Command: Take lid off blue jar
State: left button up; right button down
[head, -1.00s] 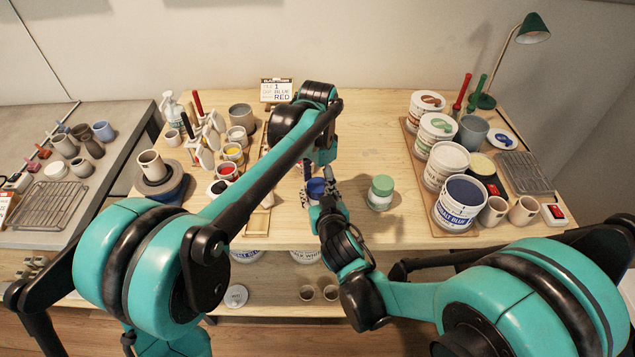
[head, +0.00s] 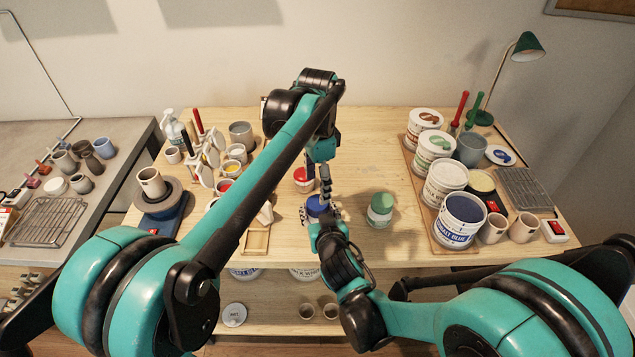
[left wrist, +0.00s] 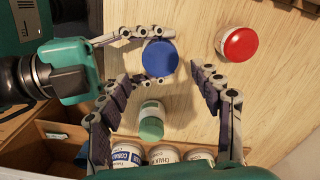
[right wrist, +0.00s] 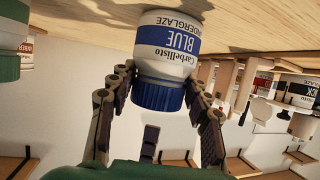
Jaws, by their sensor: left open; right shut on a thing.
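The blue jar stands on the table with its blue lid (head: 317,206) on; the lid also shows from above in the left wrist view (left wrist: 160,58). In the right wrist view the jar (right wrist: 168,45) appears upside down, with its white BLUE UNDERGLAZE label and blue lid. My right gripper (head: 321,217) is shut on the jar, one finger on each side, in the right wrist view (right wrist: 160,78) too. My left gripper (left wrist: 168,75) is open and empty over the lid, its fingers pointing down. In the head view its fingers partly overlap the jar's area.
A red-lidded jar (left wrist: 238,44) stands close behind the blue jar. A green-lidded jar (head: 380,209) stands to its right. Paint tubs (head: 460,218) crowd the right side. Cups and tools (head: 208,165) and a small wooden tray (head: 256,240) are to the left.

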aim_at(317, 203)
pick_arm(q)
notch_tip(317, 203, down, 7)
jog(key=shift+r, duration=0.2)
jog(key=c, duration=1.2)
jog(key=n, duration=0.3)
jog(key=o, duration=1.3)
jog(key=shift+r, duration=0.15)
